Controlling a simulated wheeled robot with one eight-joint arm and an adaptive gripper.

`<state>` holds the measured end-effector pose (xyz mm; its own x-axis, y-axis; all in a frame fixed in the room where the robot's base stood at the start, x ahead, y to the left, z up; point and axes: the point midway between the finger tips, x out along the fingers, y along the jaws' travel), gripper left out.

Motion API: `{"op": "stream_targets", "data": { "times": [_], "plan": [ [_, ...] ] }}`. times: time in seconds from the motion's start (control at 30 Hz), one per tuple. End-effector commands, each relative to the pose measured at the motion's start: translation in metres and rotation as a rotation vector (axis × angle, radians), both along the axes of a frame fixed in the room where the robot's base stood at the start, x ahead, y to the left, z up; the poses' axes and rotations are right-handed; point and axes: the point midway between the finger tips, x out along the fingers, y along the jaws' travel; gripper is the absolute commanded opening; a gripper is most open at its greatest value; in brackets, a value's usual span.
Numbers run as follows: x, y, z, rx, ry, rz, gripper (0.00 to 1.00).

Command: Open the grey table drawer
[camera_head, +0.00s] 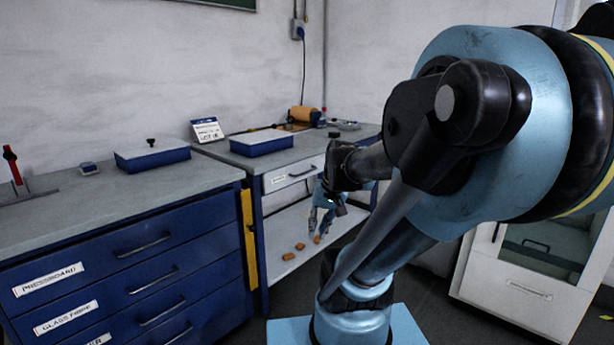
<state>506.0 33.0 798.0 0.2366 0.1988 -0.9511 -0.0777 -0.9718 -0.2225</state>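The grey table drawer (280,181) is a pale front with a small white label, set under the top of the blue-framed grey table. It looks closed, flush with the frame. Its dark bar handle (303,172) runs across the front; my arm covers the area just right of it. My gripper (320,229) hangs pointing down in front of the table, below and to the right of the handle, apart from it. Its two fingers look spread with nothing held between them. An orange piece shows just behind the fingertips.
Orange blocks (289,256) lie on the table's lower shelf. A blue tray (262,148) stands on the tabletop. A blue drawer cabinet (120,262) with a grey top is at left, beside a yellow upright (249,239). A white glass-fronted cabinet (530,295) is at right.

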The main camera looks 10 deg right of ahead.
Motion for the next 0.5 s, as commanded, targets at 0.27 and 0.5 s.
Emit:
{"op": "stream_targets", "data": {
  "times": [0.27,0.5],
  "plan": [
    [0.067,0.009,0.021,0.165,-0.034,-0.085,0.17],
    [0.127,0.008,0.034,0.308,-0.071,-0.158,0.17]
  ]
}}
